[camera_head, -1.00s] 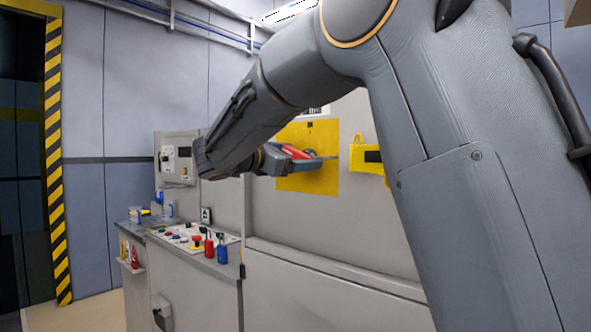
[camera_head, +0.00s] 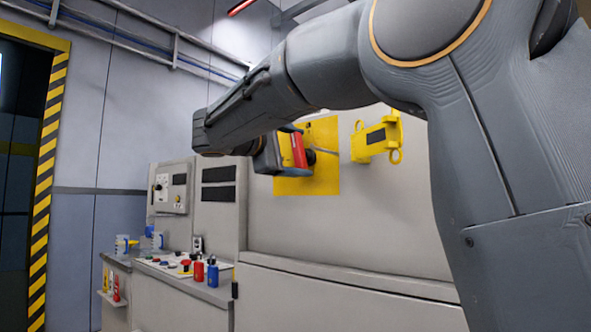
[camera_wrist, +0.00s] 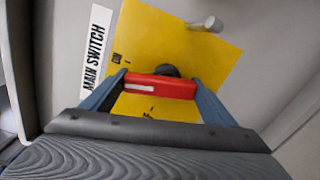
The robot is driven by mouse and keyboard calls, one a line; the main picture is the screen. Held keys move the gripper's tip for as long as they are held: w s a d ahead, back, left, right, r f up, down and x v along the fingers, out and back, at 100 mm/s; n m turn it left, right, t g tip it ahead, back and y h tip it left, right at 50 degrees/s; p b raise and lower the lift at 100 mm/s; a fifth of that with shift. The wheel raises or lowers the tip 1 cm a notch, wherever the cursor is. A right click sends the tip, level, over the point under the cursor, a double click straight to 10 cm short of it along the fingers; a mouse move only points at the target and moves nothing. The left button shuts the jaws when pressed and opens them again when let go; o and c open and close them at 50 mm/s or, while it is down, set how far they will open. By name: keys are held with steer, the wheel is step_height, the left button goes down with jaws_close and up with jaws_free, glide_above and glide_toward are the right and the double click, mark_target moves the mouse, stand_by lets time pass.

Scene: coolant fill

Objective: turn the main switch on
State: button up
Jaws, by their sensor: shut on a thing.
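The main switch is a red handle (camera_head: 299,150) on a yellow plate (camera_head: 322,180) on the grey cabinet wall. My gripper (camera_head: 290,152) is at the handle, which stands about upright in the head view. In the wrist view my gripper (camera_wrist: 160,88) has its two blue-grey fingers at the two ends of the red handle (camera_wrist: 165,87), shut on it. A dark round hub (camera_wrist: 167,71) shows behind the handle. An "ON" mark (camera_wrist: 117,58) lies near the handle's left end. A second mark below the handle is too small to read.
A white "MAIN SWITCH" label (camera_wrist: 97,50) is beside the plate, and a grey peg (camera_wrist: 207,24) sticks out at its edge. A yellow bracket (camera_head: 376,138) hangs to the right. A counter with buttons and bottles (camera_head: 205,270) stands lower left.

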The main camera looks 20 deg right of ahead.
steer(key=shift+f+m+b, duration=0.25)
steer(key=shift+m+b, duration=1.05)
steer(key=shift+b, duration=0.15)
steer(key=shift+s+d+r, duration=0.1)
steer(key=o, duration=1)
steer(key=shift+r, duration=0.1)
steer(key=shift+o, duration=0.2)
steer(key=v, duration=0.8)
